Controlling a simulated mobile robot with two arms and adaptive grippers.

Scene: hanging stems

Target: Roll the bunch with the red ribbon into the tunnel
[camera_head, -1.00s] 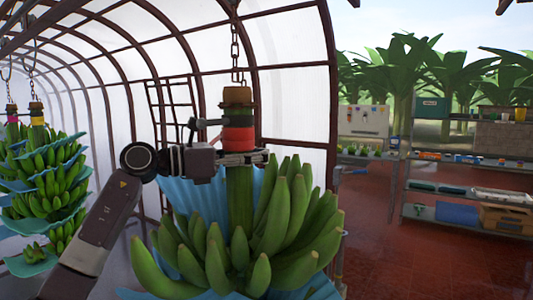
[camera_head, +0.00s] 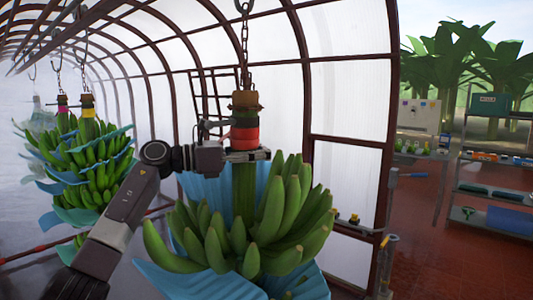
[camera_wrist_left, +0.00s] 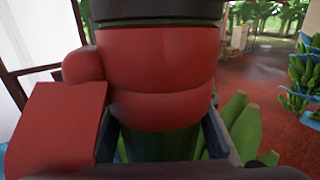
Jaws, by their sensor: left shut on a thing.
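The bunch with the red ribbon (camera_head: 244,135) hangs from a chain in the middle of the head view, with green bananas (camera_head: 240,215) and blue sheets around a thick stem. My left gripper (camera_head: 248,155) is shut on its stem, just below the red ribbon. In the left wrist view the red ribbon (camera_wrist_left: 155,75) fills the middle, with the stem between my fingers (camera_wrist_left: 160,145). The tunnel (camera_head: 160,65), with arched dark ribs and pale panels, stretches back to the left behind the bunch. My right gripper is not in view.
A dark-framed tunnel wall (camera_head: 345,130) stands just right of the held bunch. Shelves (camera_head: 490,185) and red floor (camera_head: 430,265) lie further right.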

